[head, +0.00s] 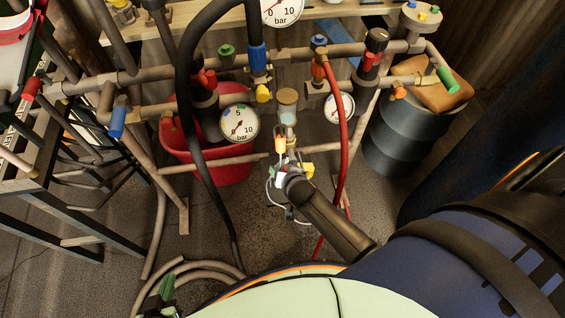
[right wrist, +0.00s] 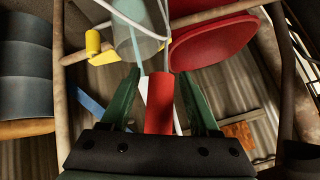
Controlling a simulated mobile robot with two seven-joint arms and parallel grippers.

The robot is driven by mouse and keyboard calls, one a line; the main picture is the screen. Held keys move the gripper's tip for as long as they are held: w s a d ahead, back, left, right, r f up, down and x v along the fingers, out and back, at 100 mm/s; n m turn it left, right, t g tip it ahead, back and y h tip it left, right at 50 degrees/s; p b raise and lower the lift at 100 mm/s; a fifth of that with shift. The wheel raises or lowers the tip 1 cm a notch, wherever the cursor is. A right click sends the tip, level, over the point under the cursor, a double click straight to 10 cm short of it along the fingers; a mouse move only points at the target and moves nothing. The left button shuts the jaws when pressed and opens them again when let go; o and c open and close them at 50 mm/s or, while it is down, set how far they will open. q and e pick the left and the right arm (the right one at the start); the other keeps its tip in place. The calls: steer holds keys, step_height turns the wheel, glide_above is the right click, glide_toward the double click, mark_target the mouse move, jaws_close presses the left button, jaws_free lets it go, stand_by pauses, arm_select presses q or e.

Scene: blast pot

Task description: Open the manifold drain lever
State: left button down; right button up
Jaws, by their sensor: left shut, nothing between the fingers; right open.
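The manifold is the pipework across the head view, with a glass bowl (head: 287,103) near its middle. The bowl also shows in the right wrist view (right wrist: 138,38). A red handle (right wrist: 159,100) stands between the green fingers of my right gripper (right wrist: 160,74), which is open with a gap on both sides. I cannot tell whether this handle is the drain lever. A yellow handle (right wrist: 93,46) is to its left. In the head view, my right arm reaches below the bowl and its fingertips are unclear.
A red bucket (head: 207,160) stands behind the pipes and a blue barrel (head: 400,135) to the right. A black hose (head: 186,100) and a red hose (head: 342,150) hang in front. A dark metal frame (head: 70,215) is at the left. Open floor lies below the manifold.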

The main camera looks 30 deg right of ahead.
steer(key=d+p+v, duration=0.1)
steer(key=v, duration=0.5)
steer(key=shift+s+a+r, duration=0.3)
steer(key=shift+a, duration=0.2)
steer(key=s+a+r+n+y, duration=0.1)
steer(key=s+a+n+y, duration=0.3)
steer(key=s+n, duration=0.5)
steer(key=s, duration=0.2)
steer(key=shift+s+r+t, duration=0.2)
steer(key=shift+s+t, duration=0.05)
steer(key=shift+t, duration=0.15)
